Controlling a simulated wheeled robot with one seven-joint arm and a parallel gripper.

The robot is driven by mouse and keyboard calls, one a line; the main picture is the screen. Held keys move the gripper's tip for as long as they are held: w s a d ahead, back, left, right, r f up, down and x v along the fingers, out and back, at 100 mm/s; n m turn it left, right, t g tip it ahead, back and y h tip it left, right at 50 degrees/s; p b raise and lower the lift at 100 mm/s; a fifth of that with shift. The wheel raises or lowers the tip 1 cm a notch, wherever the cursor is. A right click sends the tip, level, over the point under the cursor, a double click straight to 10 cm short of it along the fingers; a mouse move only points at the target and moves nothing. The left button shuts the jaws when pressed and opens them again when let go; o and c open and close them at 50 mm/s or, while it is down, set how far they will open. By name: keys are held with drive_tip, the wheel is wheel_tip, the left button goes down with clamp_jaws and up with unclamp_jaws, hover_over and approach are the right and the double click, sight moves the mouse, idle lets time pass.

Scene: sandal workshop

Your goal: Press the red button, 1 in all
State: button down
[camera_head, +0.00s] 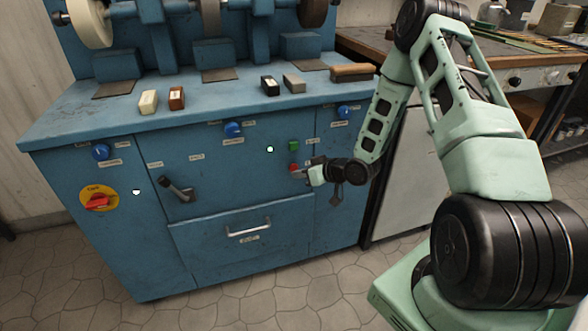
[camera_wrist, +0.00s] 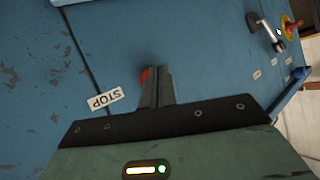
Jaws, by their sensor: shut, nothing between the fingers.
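The red button (camera_head: 293,168) is on the front of the blue machine cabinet, just below a green button (camera_head: 293,146). In the head view my gripper (camera_head: 304,171) is right at the red button from the right. My gripper is shut and empty. I cannot tell whether the fingertips touch the button.
The cabinet front also carries blue knobs (camera_head: 233,130), a red and yellow switch (camera_head: 97,201), a lever handle (camera_head: 179,190) and a drawer handle (camera_head: 248,229). Blocks (camera_head: 148,101) and a brush (camera_head: 352,72) lie on top. A wooden bench (camera_head: 400,48) stands at the right.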

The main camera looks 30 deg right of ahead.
drive_tip(key=shift+w+d, duration=0.1)
drive_tip(key=shift+w, duration=0.25)
drive_tip(key=shift+w+d, duration=0.1)
drive_tip(key=shift+w, duration=0.35)
idle(0.8)
drive_tip(key=shift+s, duration=0.1)
drive_tip(key=shift+s+a, duration=0.25)
drive_tip(key=shift+s, duration=0.5)
drive_tip(key=s, duration=0.2)
drive_tip(key=s+a, duration=0.1)
drive_tip(key=s, duration=0.1)
drive_tip(key=shift+s+a+p, duration=0.2)
drive_tip(key=shift+s+p, duration=0.1)
drive_tip(key=shift+s, duration=0.1)
idle(0.7)
